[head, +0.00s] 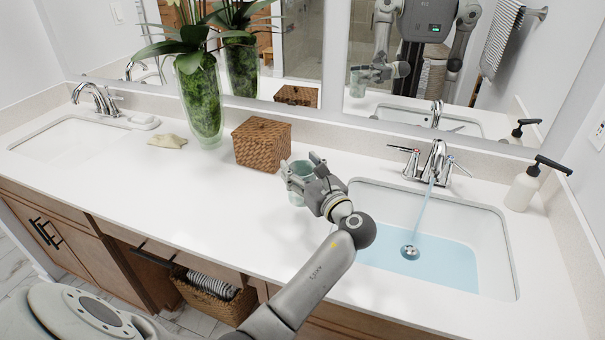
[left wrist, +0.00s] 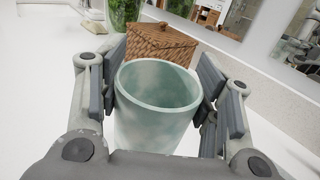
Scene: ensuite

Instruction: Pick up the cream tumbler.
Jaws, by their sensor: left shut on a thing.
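The tumbler (head: 297,197) is a pale, translucent green-grey cup, not clearly cream. It stands upright over the counter in front of the wicker box; I cannot tell if its base touches the counter. My left gripper (head: 300,176) is shut on it, with a finger on each side of its wall. In the left wrist view the tumbler (left wrist: 158,105) sits between the dark finger pads, its open rim facing up and its inside looking empty. Its lower part is hidden by the gripper. My right gripper is not in view.
A lidded wicker box (head: 262,144) stands just behind the tumbler, with a plant vase (head: 203,105) to its left. The right basin (head: 490,240) holds water under a running faucet (head: 434,160). A soap dispenser (head: 522,188) stands far right.

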